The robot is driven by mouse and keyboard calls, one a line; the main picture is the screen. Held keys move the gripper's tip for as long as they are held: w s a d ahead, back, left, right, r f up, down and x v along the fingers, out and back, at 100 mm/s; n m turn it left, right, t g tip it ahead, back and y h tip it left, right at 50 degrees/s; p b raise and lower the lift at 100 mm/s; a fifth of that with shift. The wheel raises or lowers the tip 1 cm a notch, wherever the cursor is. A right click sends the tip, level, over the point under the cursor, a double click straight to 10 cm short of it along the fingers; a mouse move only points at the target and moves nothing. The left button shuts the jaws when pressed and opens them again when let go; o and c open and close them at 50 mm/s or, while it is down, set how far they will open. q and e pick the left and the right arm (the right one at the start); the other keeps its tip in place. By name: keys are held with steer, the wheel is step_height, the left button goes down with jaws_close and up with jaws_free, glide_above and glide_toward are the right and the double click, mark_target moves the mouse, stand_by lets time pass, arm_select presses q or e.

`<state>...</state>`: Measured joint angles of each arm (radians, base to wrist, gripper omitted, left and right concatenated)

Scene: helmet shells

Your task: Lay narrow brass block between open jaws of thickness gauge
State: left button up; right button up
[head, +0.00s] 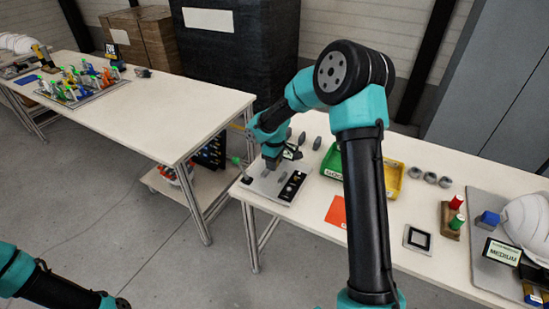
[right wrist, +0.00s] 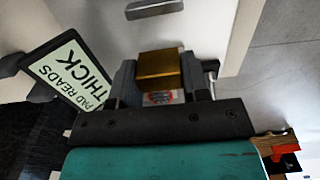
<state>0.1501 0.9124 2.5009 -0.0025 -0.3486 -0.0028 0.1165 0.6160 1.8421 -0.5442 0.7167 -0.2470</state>
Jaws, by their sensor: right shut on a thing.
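My right gripper (head: 273,164) points down over the grey plate (head: 256,184) at the near left end of the right-hand table. In the right wrist view it is shut on the brass block (right wrist: 160,67), which sits between its two grey fingers. A small metal post (right wrist: 211,68) shows just right of the fingers; I cannot tell if it belongs to the thickness gauge. The gauge's jaws cannot be made out in either view, so I cannot tell whether the block is between them. My left gripper is not in view; only my left arm shows at bottom left.
A sign reading "PAD READS THICK" (right wrist: 68,72) stands beside the gripper. Green (head: 333,161) and yellow (head: 391,178) trays, an orange card (head: 337,211), several grey rings (head: 430,177) and a black square frame (head: 417,239) lie further right. Grey pads (head: 317,143) lie behind.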

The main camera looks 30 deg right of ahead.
mark_target(274, 177)
steer(key=shift+f, duration=2.2)
steer(key=shift+f, duration=0.5)
steer(key=o, duration=1.1)
steer(key=shift+o, duration=0.2)
step_height(274, 177, up, 17)
steer(key=shift+r, duration=0.2)
